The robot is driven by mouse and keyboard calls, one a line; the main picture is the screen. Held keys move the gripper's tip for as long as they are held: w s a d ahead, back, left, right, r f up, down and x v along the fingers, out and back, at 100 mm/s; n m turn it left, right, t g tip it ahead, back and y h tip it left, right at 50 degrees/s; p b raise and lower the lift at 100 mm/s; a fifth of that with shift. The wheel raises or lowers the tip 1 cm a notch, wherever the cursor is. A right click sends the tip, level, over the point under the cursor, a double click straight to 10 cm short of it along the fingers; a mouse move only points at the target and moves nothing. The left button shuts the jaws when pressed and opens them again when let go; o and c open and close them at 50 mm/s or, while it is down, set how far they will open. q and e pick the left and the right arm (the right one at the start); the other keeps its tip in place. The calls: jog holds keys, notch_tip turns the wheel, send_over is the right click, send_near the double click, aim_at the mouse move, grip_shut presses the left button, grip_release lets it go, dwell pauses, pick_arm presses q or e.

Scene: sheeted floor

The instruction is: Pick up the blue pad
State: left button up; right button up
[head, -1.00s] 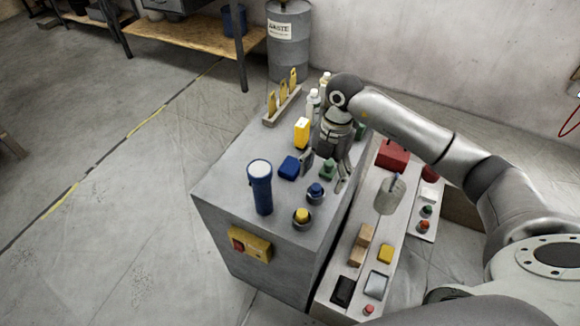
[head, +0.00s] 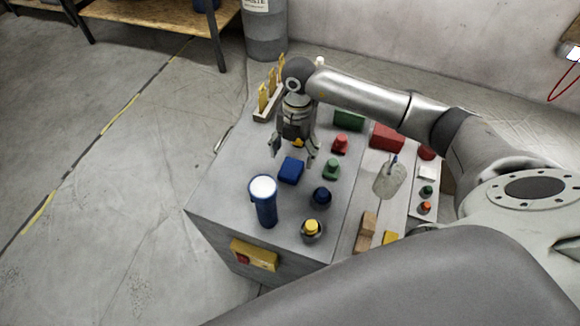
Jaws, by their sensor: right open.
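The blue pad (head: 291,169) is a small blue block lying on the grey cabinet top, just behind the blue flashlight (head: 265,204). My right gripper (head: 294,154) points down just behind and above the pad. Its fingers are spread, one to the left and one to the right, with nothing held between them. Whether a finger touches the pad cannot be told. A yellow object (head: 298,142) is mostly hidden behind the gripper. My left gripper is not in view.
Green (head: 331,169), red (head: 341,145), dark blue (head: 321,197) and yellow (head: 311,230) knobs stand right of the pad. A rack with yellow pieces (head: 267,112) stands at the back left. A yellow switch box (head: 254,254) is on the cabinet front. The cabinet top left of the pad is clear.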

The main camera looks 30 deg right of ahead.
aim_at(291, 167)
jog(key=shift+f, duration=0.35)
jog(key=shift+a+f, duration=0.1)
jog(key=shift+f, duration=0.2)
jog(key=f, duration=0.3)
jog(key=f+p, duration=0.1)
jog(key=shift+a+f, duration=0.3)
jog(key=shift+f, duration=0.1)
jog(key=c, duration=1.1)
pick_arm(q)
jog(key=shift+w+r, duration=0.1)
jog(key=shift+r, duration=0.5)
